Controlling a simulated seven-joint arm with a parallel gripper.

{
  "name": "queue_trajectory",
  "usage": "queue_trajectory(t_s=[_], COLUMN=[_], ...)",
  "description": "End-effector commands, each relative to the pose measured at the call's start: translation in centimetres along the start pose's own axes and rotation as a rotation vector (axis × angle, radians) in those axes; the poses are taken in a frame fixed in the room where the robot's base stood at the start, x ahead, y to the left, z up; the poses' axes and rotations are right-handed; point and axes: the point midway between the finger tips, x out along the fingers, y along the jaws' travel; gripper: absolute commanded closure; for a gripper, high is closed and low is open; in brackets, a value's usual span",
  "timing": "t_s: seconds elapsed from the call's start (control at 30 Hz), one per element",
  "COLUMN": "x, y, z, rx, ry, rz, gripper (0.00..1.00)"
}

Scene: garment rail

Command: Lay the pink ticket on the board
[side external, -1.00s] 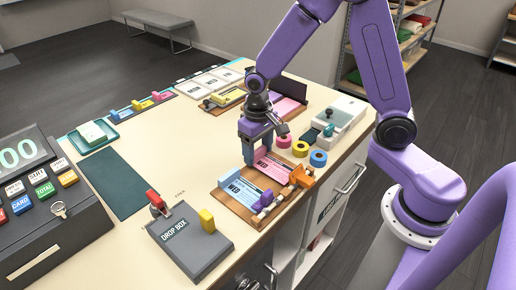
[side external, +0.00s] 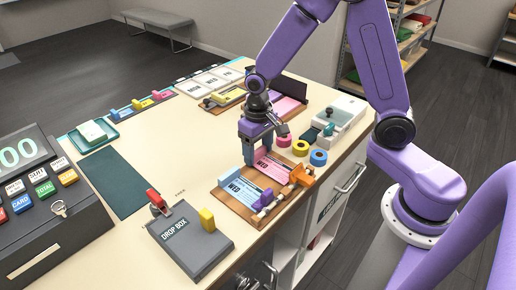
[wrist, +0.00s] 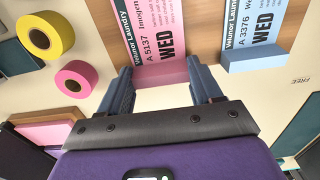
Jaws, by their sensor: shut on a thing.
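The pink ticket (side external: 274,166) lies over the wooden board (side external: 232,206), beside a light blue ticket (side external: 243,187). In the wrist view, the pink ticket (wrist: 156,30) shows its printed face with "WED", and bare board (wrist: 205,25) shows between it and the blue ticket (wrist: 258,28). My gripper (side external: 250,162) is at the pink ticket's near end in the wrist view, its two fingers (wrist: 163,88) on either side of that end and shut on it. I cannot tell whether the ticket is fully flat on the board. An orange clip and a purple clip stand at the board's right edge.
Pink, yellow and blue tape rolls (side external: 300,148) stand just right of my gripper. A grey drop box (side external: 190,240) with a red lever and yellow block is in front. Another board (side external: 288,105) with a pink ticket is behind.

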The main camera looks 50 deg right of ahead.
Motion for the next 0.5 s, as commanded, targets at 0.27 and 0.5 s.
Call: queue_trajectory(t_s=[0.27,0.5], x=[0.03,0.02], y=[0.0,0.0], z=[0.01,0.01], rx=[0.0,0.0], ry=[0.0,0.0], rz=[0.0,0.0], gripper=[0.57,0.06])
